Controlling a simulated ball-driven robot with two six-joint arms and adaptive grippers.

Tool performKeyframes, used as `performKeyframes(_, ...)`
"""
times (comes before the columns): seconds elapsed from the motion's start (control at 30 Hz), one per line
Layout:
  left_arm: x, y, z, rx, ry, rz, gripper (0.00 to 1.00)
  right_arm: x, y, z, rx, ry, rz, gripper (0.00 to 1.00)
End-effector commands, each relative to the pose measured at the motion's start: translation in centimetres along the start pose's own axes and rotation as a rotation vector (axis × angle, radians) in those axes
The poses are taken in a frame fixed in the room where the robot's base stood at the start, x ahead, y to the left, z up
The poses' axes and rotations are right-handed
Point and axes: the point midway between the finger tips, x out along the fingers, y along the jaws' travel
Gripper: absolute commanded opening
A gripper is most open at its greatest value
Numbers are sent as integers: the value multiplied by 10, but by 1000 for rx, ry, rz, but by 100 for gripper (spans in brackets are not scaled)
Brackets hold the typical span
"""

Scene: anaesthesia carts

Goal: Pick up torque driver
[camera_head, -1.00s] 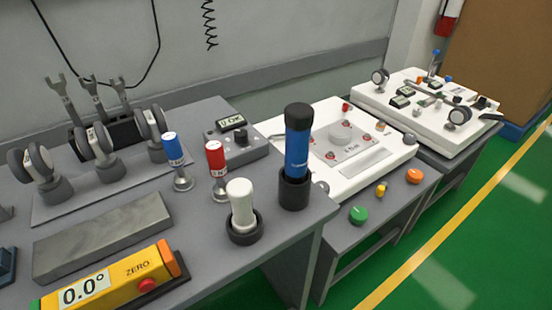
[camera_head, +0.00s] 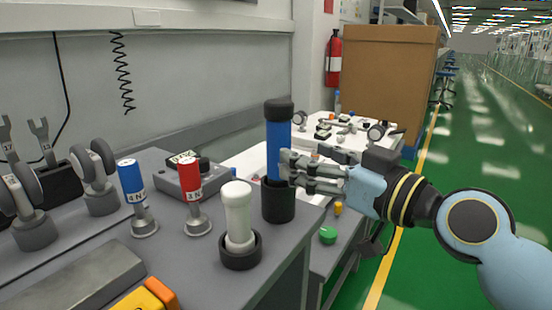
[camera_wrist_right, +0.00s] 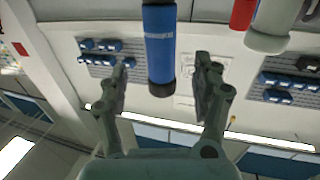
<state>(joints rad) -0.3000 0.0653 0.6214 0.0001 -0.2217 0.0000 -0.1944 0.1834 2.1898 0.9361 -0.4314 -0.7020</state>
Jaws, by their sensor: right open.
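The torque driver (camera_head: 279,140), a thick blue cylinder with a black cap, stands upright in a black cup holder (camera_head: 278,203) at the bench's right end. My right gripper (camera_head: 287,170) is open at the driver's right side, at the height of its lower blue part. In the right wrist view the driver (camera_wrist_right: 159,45) shows between the two spread fingers, with a visible gap on each side. The fingers hide part of the driver's lower right side in the head view. My left gripper is not in view.
A white-handled tool (camera_head: 238,212) in a black ring stands just left of the holder. A red-topped piece (camera_head: 191,182) and a blue-topped piece (camera_head: 131,185) stand farther left. A cart with a green button (camera_head: 328,235) lies beyond the bench edge.

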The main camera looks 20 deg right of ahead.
Motion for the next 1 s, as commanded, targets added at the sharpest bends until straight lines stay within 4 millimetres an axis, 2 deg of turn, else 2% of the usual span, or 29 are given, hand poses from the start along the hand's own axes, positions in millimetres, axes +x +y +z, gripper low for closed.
performKeyframes(0.1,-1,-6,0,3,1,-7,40,17,0,-1,3,2,2,66)
performKeyframes(0.23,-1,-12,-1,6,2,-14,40,26,0,0,0,-1,0,66)
performKeyframes(0.5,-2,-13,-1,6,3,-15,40,66,-2,-2,2,-1,2,66)
performKeyframes(0.63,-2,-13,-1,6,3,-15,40,75,-2,-2,2,-3,1,66)
performKeyframes(0.83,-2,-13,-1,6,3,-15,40,75,-2,-2,1,-4,1,66)
performKeyframes(1.0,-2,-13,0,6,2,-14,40,75,-2,-2,1,-4,1,44)
